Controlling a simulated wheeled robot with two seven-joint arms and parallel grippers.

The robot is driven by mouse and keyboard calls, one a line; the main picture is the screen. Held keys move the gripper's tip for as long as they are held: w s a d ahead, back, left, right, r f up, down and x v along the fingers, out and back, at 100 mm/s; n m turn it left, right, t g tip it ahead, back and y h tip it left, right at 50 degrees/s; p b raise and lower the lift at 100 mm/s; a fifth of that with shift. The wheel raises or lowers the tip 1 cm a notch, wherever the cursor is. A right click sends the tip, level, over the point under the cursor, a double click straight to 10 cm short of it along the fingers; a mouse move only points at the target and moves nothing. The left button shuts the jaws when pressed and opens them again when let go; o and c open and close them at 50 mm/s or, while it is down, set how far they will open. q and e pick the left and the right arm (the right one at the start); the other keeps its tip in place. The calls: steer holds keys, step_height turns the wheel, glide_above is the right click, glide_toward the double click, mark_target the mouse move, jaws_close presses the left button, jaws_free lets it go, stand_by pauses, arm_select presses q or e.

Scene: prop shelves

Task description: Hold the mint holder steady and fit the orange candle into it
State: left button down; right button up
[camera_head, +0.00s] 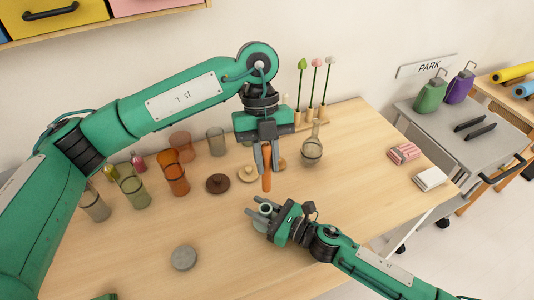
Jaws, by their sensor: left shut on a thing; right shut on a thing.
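The orange candle (266,182) hangs upright from my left gripper (266,160), which is shut on its upper part. My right gripper (262,213) is low over the table's middle, shut on a small pale grey-green piece, the mint holder (266,208), mostly hidden by the fingers. The candle's lower end is above and apart from the holder in the picture, almost in line with it. I cannot tell whether the holder touches the table.
Several coloured glasses (172,178) stand on the wooden table (210,235) at left. A brown disc (217,184), a glass flask (312,148) and a stand with flower-like stems (312,117) are behind. A grey round disc (184,257) lies in front. The table's front middle is clear.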

mark_target(267, 190)
arm_select(q)
steer(key=n, duration=0.2)
steer(key=f+n+h, duration=0.1)
steer(key=n, duration=0.2)
steer(key=shift+s+t+h, duration=0.1)
steer(key=shift+t+h, duration=0.2)
steer(key=shift+t, duration=0.1)
steer(key=n, duration=0.2)
steer(key=n+t+h, duration=0.1)
steer(key=n, duration=0.1)
steer(key=shift+f, duration=0.4)
steer(key=shift+f, duration=0.1)
steer(key=shift+f, duration=2.25)
steer(key=shift+f, duration=1.3)
steer(key=shift+f, duration=0.35)
steer(key=shift+f, duration=0.15)
